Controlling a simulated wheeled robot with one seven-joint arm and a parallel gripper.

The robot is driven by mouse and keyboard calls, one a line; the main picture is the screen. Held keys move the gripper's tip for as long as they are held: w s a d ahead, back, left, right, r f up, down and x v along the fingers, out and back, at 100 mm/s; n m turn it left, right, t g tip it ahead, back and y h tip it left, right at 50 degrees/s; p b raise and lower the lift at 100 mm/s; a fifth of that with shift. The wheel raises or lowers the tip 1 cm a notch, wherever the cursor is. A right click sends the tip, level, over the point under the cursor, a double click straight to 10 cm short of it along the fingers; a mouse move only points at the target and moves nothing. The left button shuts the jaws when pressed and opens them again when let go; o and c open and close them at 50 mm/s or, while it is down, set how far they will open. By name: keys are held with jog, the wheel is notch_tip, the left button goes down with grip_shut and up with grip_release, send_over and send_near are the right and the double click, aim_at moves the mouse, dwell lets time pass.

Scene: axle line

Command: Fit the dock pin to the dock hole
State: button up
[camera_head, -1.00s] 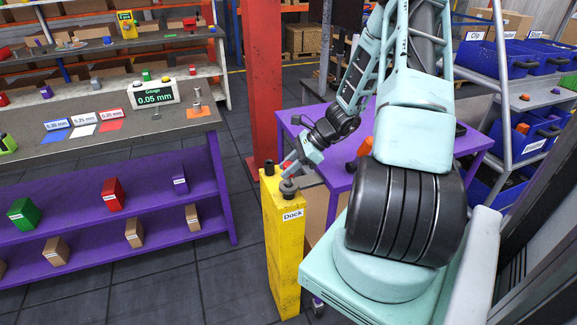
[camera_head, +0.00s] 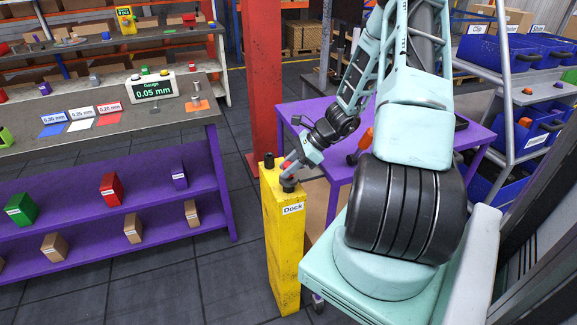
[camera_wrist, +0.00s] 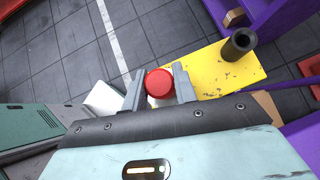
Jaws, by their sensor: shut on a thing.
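My gripper (camera_wrist: 159,85) is shut on the dock pin, whose round red head (camera_wrist: 159,82) sits between the two grey fingers in the wrist view. In the head view my gripper (camera_head: 290,170) points down over the front of the yellow dock post (camera_head: 283,240), labelled "Dock". A dark round collar (camera_head: 288,186) sits on the post top right under the gripper. A black hollow cylinder (camera_wrist: 239,43) stands at the post's other end.
A red pillar (camera_head: 264,80) rises behind the post. A purple table (camera_head: 395,135) stands close on the right. A purple shelf bench (camera_head: 150,205) with coloured blocks is on the left, across a strip of clear floor. A gauge display (camera_head: 153,88) reads 0.05 mm.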

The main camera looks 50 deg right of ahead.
jog(key=shift+f+b, duration=0.4)
jog(key=shift+f, duration=0.2)
jog(key=o, duration=1.1)
jog(key=shift+r, duration=0.1)
jog(key=b+v, duration=0.1)
jog(key=v, duration=1.6)
jog(key=shift+s, duration=0.2)
jog(key=shift+d, duration=0.1)
